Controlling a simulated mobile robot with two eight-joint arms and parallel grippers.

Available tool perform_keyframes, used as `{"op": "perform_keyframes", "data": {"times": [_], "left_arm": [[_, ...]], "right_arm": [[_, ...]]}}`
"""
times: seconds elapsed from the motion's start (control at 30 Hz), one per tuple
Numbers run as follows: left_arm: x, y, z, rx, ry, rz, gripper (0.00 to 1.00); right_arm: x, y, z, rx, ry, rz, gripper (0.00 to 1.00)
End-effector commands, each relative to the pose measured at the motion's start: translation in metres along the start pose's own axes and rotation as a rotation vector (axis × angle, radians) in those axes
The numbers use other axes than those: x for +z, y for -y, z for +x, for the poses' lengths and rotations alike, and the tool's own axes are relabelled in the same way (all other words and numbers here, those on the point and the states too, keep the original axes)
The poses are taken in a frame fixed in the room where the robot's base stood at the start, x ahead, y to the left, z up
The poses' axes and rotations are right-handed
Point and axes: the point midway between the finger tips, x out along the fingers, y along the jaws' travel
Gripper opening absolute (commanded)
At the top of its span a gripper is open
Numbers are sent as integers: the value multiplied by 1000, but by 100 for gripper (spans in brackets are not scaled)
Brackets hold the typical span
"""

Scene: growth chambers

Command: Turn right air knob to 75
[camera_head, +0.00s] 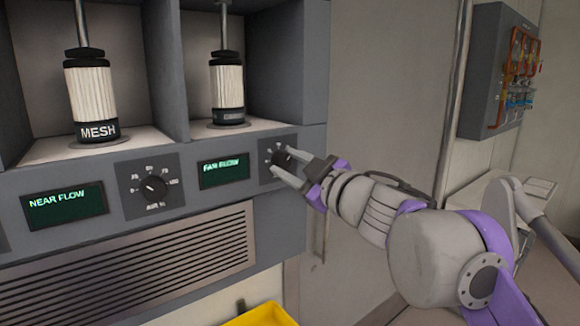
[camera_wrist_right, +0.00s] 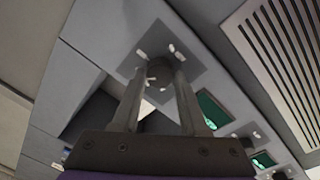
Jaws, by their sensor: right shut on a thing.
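The right air knob (camera_head: 281,158) is a small dark dial on a dark square plate at the right end of the chamber panel. My right gripper (camera_head: 293,168) reaches it from the right, with its fingers shut on the knob's sides. In the right wrist view the round knob (camera_wrist_right: 160,71) sits between the two fingertips of the gripper (camera_wrist_right: 158,76). The pointer and most of the scale are too small or hidden to read. The "FAR FLOW" display (camera_head: 224,170) is left of the knob. My left gripper is not in view.
The left air knob (camera_head: 153,188), labelled AIR %, and the "NEAR FLOW" display (camera_head: 65,206) are further left. A MESH cylinder (camera_head: 91,92) and a second cylinder (camera_head: 228,82) stand in the bays above. A vent grille (camera_head: 130,270) and a yellow bin (camera_head: 264,315) are below.

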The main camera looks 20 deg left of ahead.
Motion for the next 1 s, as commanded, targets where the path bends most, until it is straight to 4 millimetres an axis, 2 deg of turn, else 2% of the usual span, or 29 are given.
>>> {"op": "perform_keyframes", "data": {"times": [0.67,0.7,0.83,0.87,1.0], "left_arm": [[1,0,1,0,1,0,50],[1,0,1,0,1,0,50],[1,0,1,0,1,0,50],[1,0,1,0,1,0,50],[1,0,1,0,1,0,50]], "right_arm": [[0,0,0,0,3,62,0],[0,0,0,0,3,62,47],[0,0,0,0,3,61,70],[0,0,0,0,3,61,73],[0,0,0,0,3,61,73]]}}
